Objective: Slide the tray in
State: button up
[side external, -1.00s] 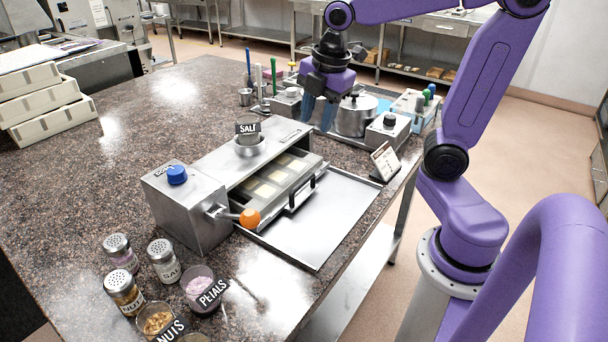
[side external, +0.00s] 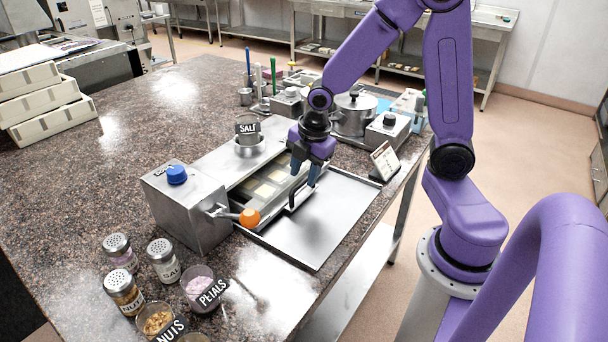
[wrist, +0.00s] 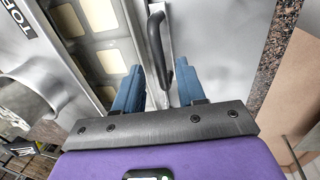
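The tray (side external: 272,210) holds several pale yellow pieces and sticks partly out of the front of the steel housing (side external: 225,167). A dark bar handle (wrist: 156,48) is fixed along its front. My gripper (side external: 304,180) points down at the handle, near its right part in the side view. In the wrist view my gripper (wrist: 158,70) is open, with one blue finger toward the tray and the other on the outer side. The handle shows between the fingers, and I cannot tell whether either finger touches it. Part of the tray is hidden behind my gripper.
A flat metal plate (side external: 340,215) lies clear in front of the tray. An orange-knobbed lever (side external: 249,217) stands at the housing's left front. A small card stand (side external: 385,160) is to the right. A pot (side external: 353,115) stands behind; shakers and cups are at front left.

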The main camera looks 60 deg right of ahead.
aim_at(285, 179)
jog(key=shift+w+f, duration=0.15)
jog(key=shift+f, duration=0.6)
grip_shut()
jog(key=shift+w, duration=2.45)
jog(key=shift+r, duration=0.1)
grip_release()
jog(key=shift+w, duration=0.1)
